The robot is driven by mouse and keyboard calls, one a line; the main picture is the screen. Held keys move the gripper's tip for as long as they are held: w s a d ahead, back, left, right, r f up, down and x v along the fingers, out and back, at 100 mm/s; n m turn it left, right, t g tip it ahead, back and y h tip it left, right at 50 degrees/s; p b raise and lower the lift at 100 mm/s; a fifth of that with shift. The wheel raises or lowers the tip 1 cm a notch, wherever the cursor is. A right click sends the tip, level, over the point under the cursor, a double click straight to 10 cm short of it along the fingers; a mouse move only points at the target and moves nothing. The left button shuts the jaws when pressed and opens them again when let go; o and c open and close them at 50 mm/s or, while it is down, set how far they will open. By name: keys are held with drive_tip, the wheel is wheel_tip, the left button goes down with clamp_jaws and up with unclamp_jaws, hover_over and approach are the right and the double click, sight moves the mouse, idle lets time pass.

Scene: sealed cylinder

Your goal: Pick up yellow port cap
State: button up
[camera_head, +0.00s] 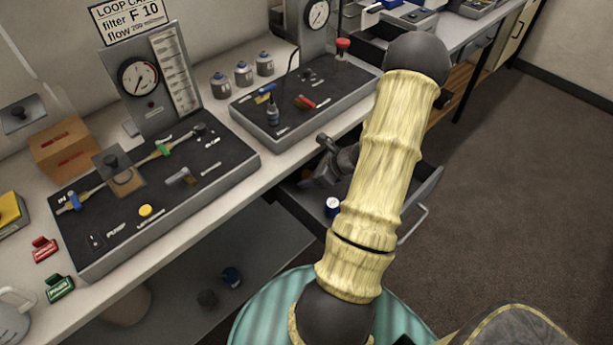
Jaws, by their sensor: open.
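The yellow port cap (145,210) is a small round yellow piece on the dark top of the left bench panel (205,195), near its front edge. My gripper (320,162) is dark and partly hidden behind my arm. It is open, in front of the bench over an open drawer (296,207), well to the right of the cap and apart from it. I see nothing between its fingers, though they are small and dark here.
A valve line with green (163,149) and blue (74,201) handles crosses the panel behind the cap. A gauge board (142,80) stands behind. Red (44,248) and green (59,287) tags lie left. A second panel (335,100) holds small tools and a bottle (272,113).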

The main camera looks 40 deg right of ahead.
clamp_jaws()
drive_tip(key=shift+d+r, duration=0.1)
drive_tip(key=shift+r, duration=0.05)
drive_tip(key=shift+s+r, duration=0.15)
drive_tip(key=shift+s, duration=0.05)
drive_tip(key=s+d+r, duration=0.2)
drive_tip(key=s, duration=0.2)
drive_tip(key=s+d+r, duration=0.2)
drive_tip(key=s+r, duration=0.1)
drive_tip(key=s, duration=0.1)
drive_tip(key=s+d+r, duration=0.2)
drive_tip(key=s, duration=0.2)
drive_tip(key=shift+d+r+p, duration=0.1)
drive_tip(key=shift+r+p, duration=0.15)
drive_tip(key=shift+p, duration=0.15)
